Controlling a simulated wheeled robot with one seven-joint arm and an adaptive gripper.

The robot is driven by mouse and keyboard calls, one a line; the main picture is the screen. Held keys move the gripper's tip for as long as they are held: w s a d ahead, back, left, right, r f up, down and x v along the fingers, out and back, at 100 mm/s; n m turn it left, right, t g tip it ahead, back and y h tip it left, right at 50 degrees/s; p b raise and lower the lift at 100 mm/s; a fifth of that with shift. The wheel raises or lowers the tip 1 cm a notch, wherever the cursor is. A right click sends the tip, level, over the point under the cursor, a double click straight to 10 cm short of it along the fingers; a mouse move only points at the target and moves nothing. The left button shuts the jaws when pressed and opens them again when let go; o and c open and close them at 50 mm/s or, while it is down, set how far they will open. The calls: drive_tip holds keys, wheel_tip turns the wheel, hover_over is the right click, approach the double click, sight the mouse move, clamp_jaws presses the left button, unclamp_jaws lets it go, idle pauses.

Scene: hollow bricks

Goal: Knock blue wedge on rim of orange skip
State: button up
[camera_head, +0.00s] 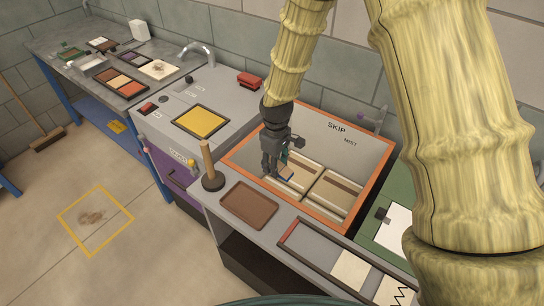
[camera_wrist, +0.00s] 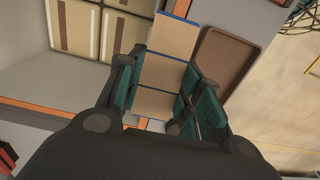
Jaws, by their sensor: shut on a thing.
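My gripper (camera_head: 280,172) is at the near left part of the orange skip (camera_head: 243,143), pointing down. In the wrist view its teal-padded fingers (camera_wrist: 165,95) are shut on a block with tan faces and blue edges (camera_wrist: 168,65), which I take for the blue wedge. In the head view only a small blue bit of the wedge (camera_head: 286,178) shows below the fingers. The skip's orange rim (camera_wrist: 145,123) passes close by the wedge in the wrist view. I cannot tell whether the wedge touches the rim.
Cream-and-brown bricks (camera_head: 330,195) lie inside the skip. A brown tray (camera_head: 249,205) and a wooden-handled plunger-like tool (camera_head: 209,168) stand on the bench outside its near left rim. A grey machine with a yellow panel (camera_head: 201,121) is at the left. A green case (camera_head: 393,217) is at the right.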

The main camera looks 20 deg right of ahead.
drive_tip(key=shift+s+f+b, duration=0.2)
drive_tip(key=shift+s+b, duration=0.2)
drive_tip(key=shift+s, duration=0.15)
drive_tip(key=shift+s+f+b, duration=0.15)
drive_tip(key=shift+s+b, duration=0.2)
drive_tip(key=shift+s, duration=0.15)
drive_tip(key=shift+d+f, duration=0.1)
drive_tip(key=shift+f, duration=0.25)
drive_tip(key=shift+w+f+b, duration=0.2)
drive_tip(key=shift+f+b, duration=0.15)
drive_tip(key=shift+f, duration=0.15)
drive_tip(key=shift+w+f+b, duration=0.15)
drive_tip(key=shift+f+b, duration=0.2)
drive_tip(key=shift+f, duration=0.1)
drive_tip(key=shift+w+f, duration=0.15)
wheel_tip(320, 180, down, 6)
drive_tip(key=b, duration=0.2)
drive_tip(key=shift+f+b, duration=0.1)
drive_tip(key=shift+b, duration=0.25)
drive_tip(key=shift+w+r, duration=0.1)
drive_tip(key=shift+r, duration=0.25)
drive_tip(key=shift+c, duration=0.4)
drive_tip(key=shift+r+p, duration=2.2)
drive_tip(key=shift+r, duration=0.55)
drive_tip(key=shift+f, duration=0.1)
